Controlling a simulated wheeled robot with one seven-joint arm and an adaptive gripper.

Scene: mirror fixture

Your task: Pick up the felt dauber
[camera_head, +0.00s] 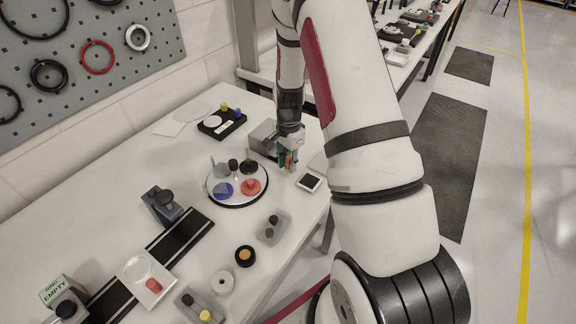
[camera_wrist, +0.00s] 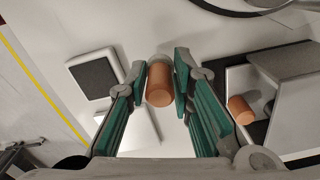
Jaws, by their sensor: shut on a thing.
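The felt dauber, which I take to be an orange-brown cylinder with a pale grey end (camera_wrist: 159,84), is between the two green-padded fingers of my gripper (camera_wrist: 160,80) in the wrist view. The fingers are shut on its sides. In the head view my gripper (camera_head: 288,160) points down at the right side of the table, beside the grey box (camera_head: 264,138). A bit of the orange dauber (camera_head: 291,158) shows between the fingers there. I cannot tell whether its lower end touches the table.
A dark pad in a white frame (camera_head: 309,182) lies close to my gripper. A round tray (camera_head: 237,202) with coloured discs and knobs stands left of it. In the wrist view, another orange-brown cylinder (camera_wrist: 240,109), or a reflection, shows by the grey box.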

